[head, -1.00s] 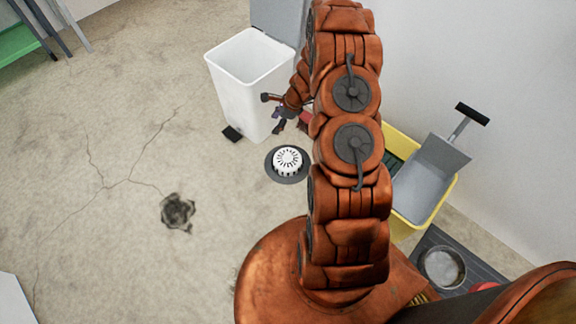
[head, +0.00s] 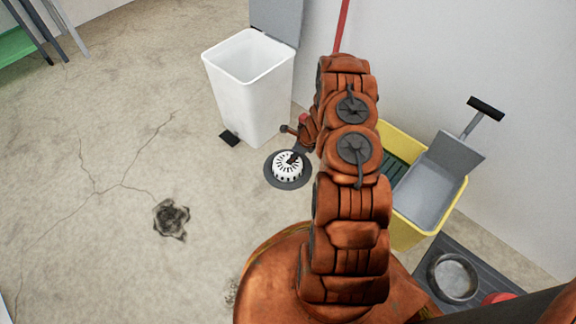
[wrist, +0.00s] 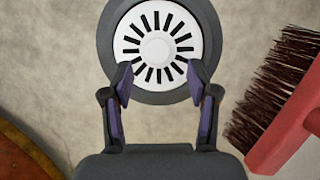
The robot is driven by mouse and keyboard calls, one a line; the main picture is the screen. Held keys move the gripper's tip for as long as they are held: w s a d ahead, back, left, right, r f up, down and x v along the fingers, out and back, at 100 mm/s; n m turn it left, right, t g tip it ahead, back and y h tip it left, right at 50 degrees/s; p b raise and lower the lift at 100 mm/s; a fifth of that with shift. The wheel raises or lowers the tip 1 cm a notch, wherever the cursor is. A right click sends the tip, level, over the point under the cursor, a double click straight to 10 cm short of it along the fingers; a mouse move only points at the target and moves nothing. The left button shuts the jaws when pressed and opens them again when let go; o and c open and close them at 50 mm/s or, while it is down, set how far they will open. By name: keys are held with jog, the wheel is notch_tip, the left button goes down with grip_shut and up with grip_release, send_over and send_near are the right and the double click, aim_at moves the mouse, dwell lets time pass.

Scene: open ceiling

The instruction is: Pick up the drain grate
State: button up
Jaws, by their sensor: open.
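The drain grate (head: 287,166) is a round white slotted cap on a dark grey ring on the floor, in front of the white bin. In the wrist view the grate (wrist: 155,45) lies at the top middle, its slots spread around a plain centre. My gripper (wrist: 160,80) is open and empty, with its two fingertips over the near part of the grate, one on each side. In the head view my gripper (head: 297,156) is small, above the grate and covering part of it. I cannot tell whether the fingertips touch the grate.
A red brush (wrist: 285,105) with dark bristles lies right of my gripper in the wrist view. A white bin (head: 250,90) stands behind the grate. The floor left of the grate is open, with a dark hole (head: 171,220).

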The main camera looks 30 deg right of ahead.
jog(key=b+x, duration=0.1)
jog(key=x, duration=0.3)
jog(key=shift+a+f+b, duration=0.1)
jog(key=shift+a+b, duration=0.1)
jog(key=shift+b, duration=0.2)
grip_shut()
